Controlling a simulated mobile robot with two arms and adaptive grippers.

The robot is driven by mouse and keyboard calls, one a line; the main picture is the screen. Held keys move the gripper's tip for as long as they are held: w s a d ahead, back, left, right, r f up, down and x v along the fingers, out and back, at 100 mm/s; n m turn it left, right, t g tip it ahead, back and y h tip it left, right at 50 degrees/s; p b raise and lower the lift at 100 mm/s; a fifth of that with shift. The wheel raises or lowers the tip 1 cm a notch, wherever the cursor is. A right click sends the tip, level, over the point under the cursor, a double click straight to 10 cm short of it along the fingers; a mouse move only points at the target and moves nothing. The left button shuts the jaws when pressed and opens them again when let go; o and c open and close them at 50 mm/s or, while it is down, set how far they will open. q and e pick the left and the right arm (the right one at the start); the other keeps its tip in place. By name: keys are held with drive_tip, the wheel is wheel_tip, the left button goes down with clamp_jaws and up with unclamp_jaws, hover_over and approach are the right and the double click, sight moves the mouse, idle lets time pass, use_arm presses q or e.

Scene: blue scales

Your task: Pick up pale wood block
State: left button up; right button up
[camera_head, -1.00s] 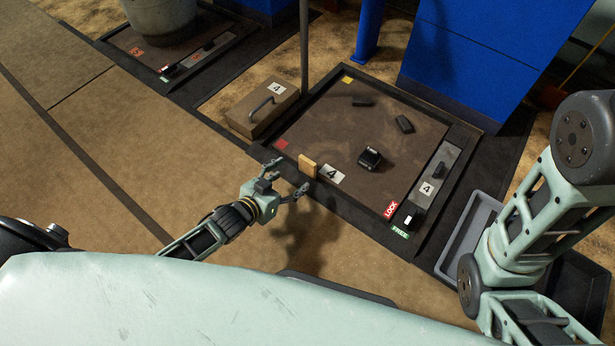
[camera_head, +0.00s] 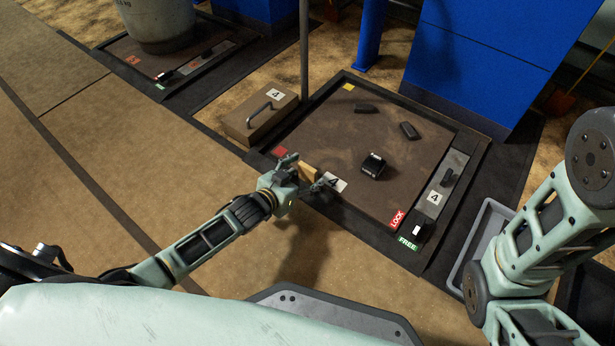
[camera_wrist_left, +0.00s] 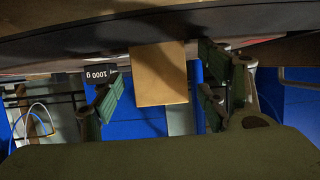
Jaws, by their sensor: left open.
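The pale wood block (camera_head: 309,171) stands at the near edge of the brown scale platform (camera_head: 330,130), beside the white "4" label. It is partly hidden by my left gripper (camera_head: 305,178), which is open and right at the block. In the left wrist view the block (camera_wrist_left: 159,74) is between the open green-padded fingers of the left gripper (camera_wrist_left: 162,88), with a visible gap on each side. My right arm shows at the right of the head view, but its gripper is out of view.
Dark weights (camera_head: 373,166) and (camera_head: 409,130) lie on the platform. A handled box (camera_head: 260,114) stands left of it, near a thin post (camera_head: 304,50). A lever panel (camera_head: 443,183) with LOCK and FREE labels runs along the right side. A grey tray (camera_head: 478,235) lies further right.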

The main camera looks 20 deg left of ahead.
use_arm(q)
drive_tip(key=shift+c, duration=0.4)
drive_tip(key=c, duration=1.1)
drive_tip(key=shift+o, duration=0.2)
drive_tip(key=shift+r, duration=0.1)
